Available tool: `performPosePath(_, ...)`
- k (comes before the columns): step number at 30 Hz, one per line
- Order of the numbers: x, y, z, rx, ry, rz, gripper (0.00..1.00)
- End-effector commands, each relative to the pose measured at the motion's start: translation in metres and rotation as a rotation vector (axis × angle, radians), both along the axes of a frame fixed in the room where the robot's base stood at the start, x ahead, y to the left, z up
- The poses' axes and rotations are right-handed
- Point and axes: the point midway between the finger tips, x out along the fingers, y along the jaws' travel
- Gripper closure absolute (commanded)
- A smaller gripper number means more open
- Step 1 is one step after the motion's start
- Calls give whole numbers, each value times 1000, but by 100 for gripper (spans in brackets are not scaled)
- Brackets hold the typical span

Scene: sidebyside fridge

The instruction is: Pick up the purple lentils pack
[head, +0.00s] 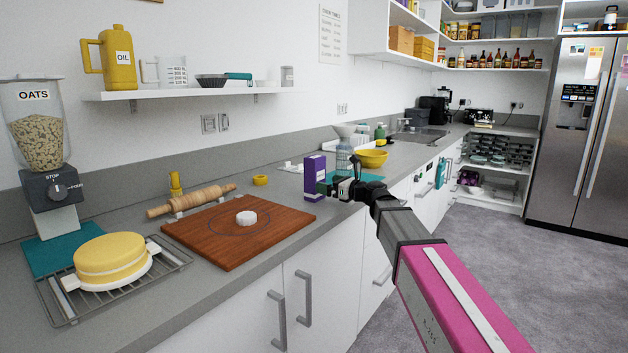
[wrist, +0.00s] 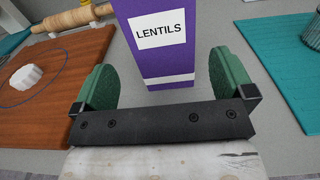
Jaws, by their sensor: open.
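The purple lentils pack (head: 314,177) stands upright on the grey counter, just right of the wooden board. In the wrist view the lentils pack (wrist: 163,67) shows its white LENTILS label and is cut off at the top. My gripper (wrist: 164,75) is open, with one green finger on each side of the pack's lower part. The pack lies between and beyond the fingers; a gap shows on both sides and I see no contact. In the head view my gripper (head: 335,184) is at the pack's right side, its fingers partly hidden.
The wooden board (head: 215,250) with a white round piece (head: 246,217) lies left of the pack. A teal mat (head: 368,177) lies behind my gripper, with a glass jar (head: 344,157) and yellow bowl (head: 371,159) nearby. A rolling pin (head: 192,201) lies behind the board.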

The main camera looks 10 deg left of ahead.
Motion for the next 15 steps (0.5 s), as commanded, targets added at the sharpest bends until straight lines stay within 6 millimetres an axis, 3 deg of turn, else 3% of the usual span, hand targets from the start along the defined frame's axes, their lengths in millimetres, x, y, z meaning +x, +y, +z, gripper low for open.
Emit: performPosePath(15, 25, 49, -1, -2, -1, 2, 0)
